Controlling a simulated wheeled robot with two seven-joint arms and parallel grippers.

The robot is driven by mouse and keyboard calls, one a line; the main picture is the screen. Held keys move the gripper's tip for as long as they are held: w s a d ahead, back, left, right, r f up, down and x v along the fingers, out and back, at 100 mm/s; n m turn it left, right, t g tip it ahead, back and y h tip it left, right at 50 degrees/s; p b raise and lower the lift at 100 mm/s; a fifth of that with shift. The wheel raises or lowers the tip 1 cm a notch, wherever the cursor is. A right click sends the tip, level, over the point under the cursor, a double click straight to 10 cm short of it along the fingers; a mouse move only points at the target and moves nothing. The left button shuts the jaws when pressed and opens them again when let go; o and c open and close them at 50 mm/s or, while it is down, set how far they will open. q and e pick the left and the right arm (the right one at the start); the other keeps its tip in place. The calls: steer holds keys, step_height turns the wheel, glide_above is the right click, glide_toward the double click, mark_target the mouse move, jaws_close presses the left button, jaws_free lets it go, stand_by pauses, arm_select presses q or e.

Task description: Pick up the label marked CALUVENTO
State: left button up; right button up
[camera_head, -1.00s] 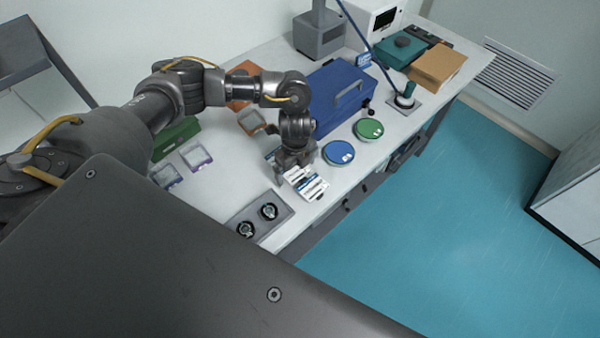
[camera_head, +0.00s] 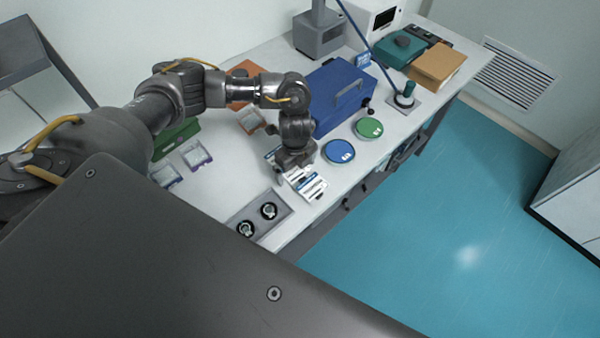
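Several small white labels with dark and blue markings (camera_head: 309,187) lie close together near the front edge of the white table. Their print is too small to read, so I cannot tell which is marked CALUVENTO. My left gripper (camera_head: 293,167) points down right at the far side of these labels and covers part of them. Its fingertips are mostly hidden by its own body, so its opening and any contact do not show. My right gripper is not in view.
A grey tray with two round black items (camera_head: 257,219) lies nearer me. A blue round container (camera_head: 339,151), a green one (camera_head: 368,128) and a blue case (camera_head: 341,96) are to the right and behind. Small clear boxes (camera_head: 196,154) stand left.

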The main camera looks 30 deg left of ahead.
mark_target(296, 172)
arm_select(q)
steer(key=c, duration=1)
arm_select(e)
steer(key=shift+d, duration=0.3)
arm_select(q)
steer(key=shift+r, duration=0.55)
step_height(296, 172, up, 3)
steer(key=shift+w+f, duration=0.1)
steer(key=shift+f, duration=0.05)
steer(key=s+d+r+b, duration=0.1)
steer(key=s+d+r, duration=0.1)
steer(key=d+r, duration=0.3)
steer(key=s+d+r+b, duration=0.1)
steer(key=s+d+r, duration=0.2)
steer(key=d, duration=0.5)
steer(key=shift+s+r+b, duration=0.35)
steer(key=shift+r+b, duration=0.05)
steer(key=shift+r, duration=0.5)
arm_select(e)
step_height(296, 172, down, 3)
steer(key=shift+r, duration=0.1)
